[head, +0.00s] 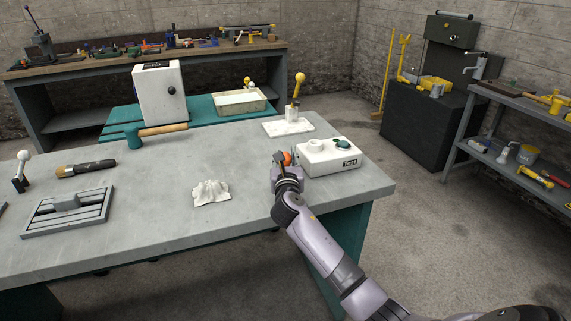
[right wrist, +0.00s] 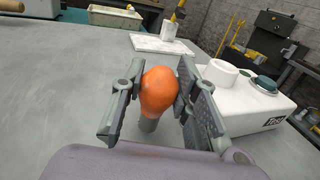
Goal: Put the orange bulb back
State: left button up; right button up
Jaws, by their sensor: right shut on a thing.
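The orange bulb (right wrist: 158,92) is between the fingers of my right gripper (right wrist: 160,100), which is shut on it. In the right wrist view its round orange glass faces me and its grey base points down. In the head view the bulb (head: 287,158) shows as a small orange spot at the gripper (head: 284,160), just left of a white test box (head: 335,164). The box has an empty-looking white ring socket (head: 317,146), a green button (head: 343,143) and a "Test" label. It also shows in the right wrist view (right wrist: 250,100). My left gripper is not in view.
On the grey table (head: 150,215) lie a crumpled white cloth (head: 211,192), a hammer (head: 155,133), a brush (head: 85,168) and a grey slotted tray (head: 66,212). A white plate with a yellow-knobbed lever (head: 297,91) stands behind the box.

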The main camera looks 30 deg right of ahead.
jog(key=shift+f, duration=0.75)
jog(key=o, duration=1.1)
jog(key=shift+r, duration=0.1)
jog(key=v, duration=1.2)
jog(key=shift+a, duration=0.1)
